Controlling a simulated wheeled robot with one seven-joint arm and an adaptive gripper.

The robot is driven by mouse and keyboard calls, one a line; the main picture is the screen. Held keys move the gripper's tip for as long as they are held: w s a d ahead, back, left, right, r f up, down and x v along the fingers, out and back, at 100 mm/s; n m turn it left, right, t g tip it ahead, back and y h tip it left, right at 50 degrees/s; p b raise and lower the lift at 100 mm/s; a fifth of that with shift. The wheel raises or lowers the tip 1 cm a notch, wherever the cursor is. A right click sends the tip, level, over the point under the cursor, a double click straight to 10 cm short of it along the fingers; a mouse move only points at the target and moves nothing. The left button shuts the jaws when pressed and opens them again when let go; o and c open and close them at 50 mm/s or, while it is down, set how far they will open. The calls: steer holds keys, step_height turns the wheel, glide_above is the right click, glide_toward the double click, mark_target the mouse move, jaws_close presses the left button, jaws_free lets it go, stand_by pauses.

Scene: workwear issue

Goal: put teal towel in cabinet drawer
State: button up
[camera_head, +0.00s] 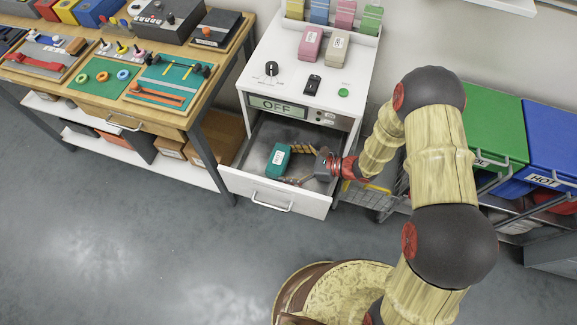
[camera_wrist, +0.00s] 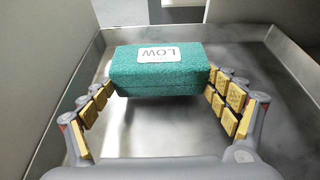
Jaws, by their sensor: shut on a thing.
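The teal towel (camera_head: 278,160) is a folded block with a white label. In the wrist view the towel (camera_wrist: 155,75) reads "LOW" on its top. My gripper (camera_head: 289,165) has one finger on each side of the towel and is shut on it. The cabinet drawer (camera_head: 245,185) is pulled open under the white cabinet. The towel and my fingers are inside the drawer's outline, over its grey metal floor (camera_wrist: 150,135). A shadow lies under the towel; I cannot tell whether it touches the floor.
A wooden workbench (camera_head: 165,115) stands at left; green (camera_head: 495,125) and blue (camera_head: 555,145) bins stand at right.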

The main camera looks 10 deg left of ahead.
steer(key=shift+f, duration=0.85)
steer(key=shift+r, duration=0.1)
steer(key=o, duration=1.2)
